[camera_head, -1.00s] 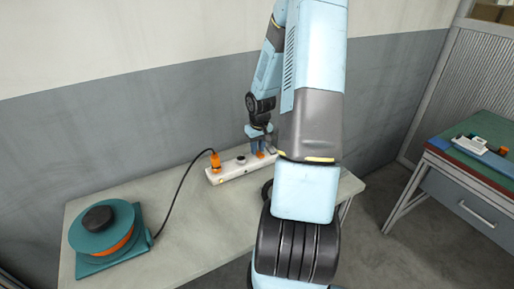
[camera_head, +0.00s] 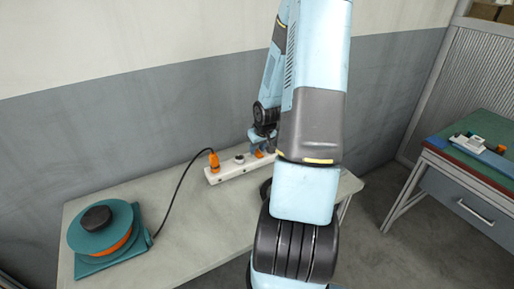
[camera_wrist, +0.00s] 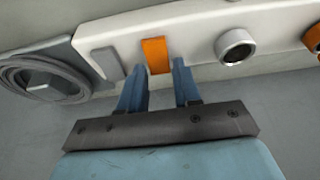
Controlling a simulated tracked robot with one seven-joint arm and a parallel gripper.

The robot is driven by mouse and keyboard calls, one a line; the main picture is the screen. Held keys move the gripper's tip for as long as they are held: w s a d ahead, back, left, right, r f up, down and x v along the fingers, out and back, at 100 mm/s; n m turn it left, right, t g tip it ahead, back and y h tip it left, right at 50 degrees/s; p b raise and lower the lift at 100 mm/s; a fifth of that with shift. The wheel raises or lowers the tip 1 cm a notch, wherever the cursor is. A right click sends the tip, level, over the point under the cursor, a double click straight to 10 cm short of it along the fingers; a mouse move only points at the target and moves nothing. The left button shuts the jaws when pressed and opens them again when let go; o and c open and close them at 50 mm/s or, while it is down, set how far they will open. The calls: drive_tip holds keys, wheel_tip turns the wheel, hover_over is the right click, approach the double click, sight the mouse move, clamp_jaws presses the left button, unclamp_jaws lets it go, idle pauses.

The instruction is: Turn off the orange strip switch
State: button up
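The orange strip switch (camera_wrist: 157,55) is a small orange rectangle on the white power strip (camera_wrist: 197,28). In the head view the strip (camera_head: 228,172) lies on the table near the wall, and a bit of the orange switch (camera_head: 260,154) shows beside my gripper (camera_head: 262,142). In the wrist view my gripper (camera_wrist: 160,78) has two blue fingers, parted, just below the switch, one on each side of its lower end. Nothing is held between them. I cannot tell whether the fingertips touch the strip.
An orange plug (camera_head: 214,162) with a black cable sits in the strip's left end. A round socket (camera_wrist: 236,46) is beside the switch. A teal reel (camera_head: 103,232) stands at the table's left. The table middle (camera_head: 200,230) is clear. A second table (camera_head: 480,135) is at right.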

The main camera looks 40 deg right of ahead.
drive_tip(key=o, duration=0.3)
drive_tip(key=shift+r, duration=0.15)
drive_tip(key=v, duration=1.3)
drive_tip(key=shift+r, duration=0.2)
idle(0.6)
drive_tip(key=shift+a, duration=0.1)
idle(0.6)
drive_tip(key=s+a+r+h, duration=0.1)
drive_tip(key=s+a+r, duration=0.1)
drive_tip(key=a+r, duration=0.45)
drive_tip(key=s+a+r+h, duration=0.1)
drive_tip(key=s+a+r, duration=0.2)
drive_tip(key=a+r, duration=0.35)
drive_tip(key=s+a+r+n+t+y, duration=0.1)
drive_tip(key=s+a+r+y, duration=0.1)
drive_tip(key=s+a+r, duration=0.7)
drive_tip(key=s, duration=0.2)
drive_tip(key=shift+s, duration=0.35)
